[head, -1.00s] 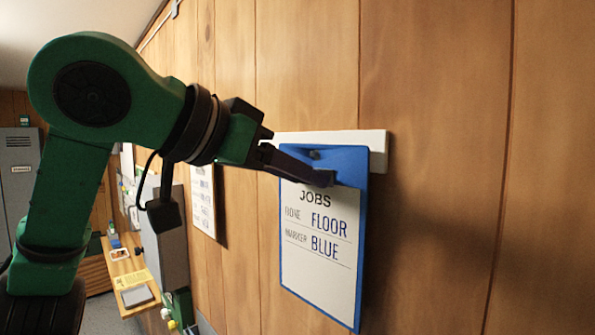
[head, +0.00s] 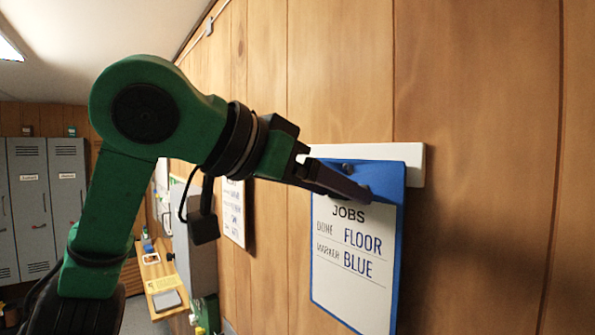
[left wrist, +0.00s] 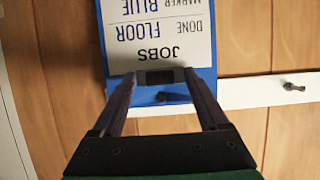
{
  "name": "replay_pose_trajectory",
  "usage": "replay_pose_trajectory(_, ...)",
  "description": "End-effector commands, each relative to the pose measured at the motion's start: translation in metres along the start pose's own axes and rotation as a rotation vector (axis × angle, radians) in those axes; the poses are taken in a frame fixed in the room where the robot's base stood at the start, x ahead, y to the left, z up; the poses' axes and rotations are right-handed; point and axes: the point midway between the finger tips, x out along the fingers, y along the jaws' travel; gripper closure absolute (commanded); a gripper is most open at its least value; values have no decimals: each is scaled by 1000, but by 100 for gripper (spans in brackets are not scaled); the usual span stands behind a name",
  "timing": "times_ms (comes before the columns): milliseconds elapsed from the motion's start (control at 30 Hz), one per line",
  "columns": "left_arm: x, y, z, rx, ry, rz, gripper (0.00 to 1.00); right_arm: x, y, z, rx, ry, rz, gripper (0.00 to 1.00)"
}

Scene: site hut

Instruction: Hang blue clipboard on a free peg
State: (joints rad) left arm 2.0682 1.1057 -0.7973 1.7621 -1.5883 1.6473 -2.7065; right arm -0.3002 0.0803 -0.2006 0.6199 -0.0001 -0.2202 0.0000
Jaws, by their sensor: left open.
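The blue clipboard (head: 352,255) hangs against the wood wall in front of a white peg rail (head: 416,165). Its white sheet reads JOBS, FLOOR, BLUE. In the left wrist view the clipboard (left wrist: 204,60) appears upside down, with a dark peg (left wrist: 165,96) at its blue top part. My left gripper (head: 340,190) is at the clipboard's top edge. Its fingers (left wrist: 162,85) are apart on either side of the dark clip, and it is open. A bare dark peg (left wrist: 292,87) sticks out of the rail beside the clipboard. My right gripper is not in view.
Another white board (head: 234,212) hangs further along the wall. A grey cabinet (head: 195,235), a wooden shelf (head: 158,275) and grey lockers (head: 40,195) stand at the back left. The wall right of the clipboard is clear.

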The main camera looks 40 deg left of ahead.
Motion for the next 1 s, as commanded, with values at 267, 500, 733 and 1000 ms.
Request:
replay_pose_trajectory(267,-31,1,1,1,6,2,23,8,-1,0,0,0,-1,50)
replay_pose_trajectory(500,-100,1,-1,1,7,2,23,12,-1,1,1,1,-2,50)
replay_pose_trajectory(733,-143,0,-2,0,4,-2,23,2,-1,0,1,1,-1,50)
replay_pose_trajectory(1000,-146,0,0,0,1,0,23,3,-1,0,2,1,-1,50)
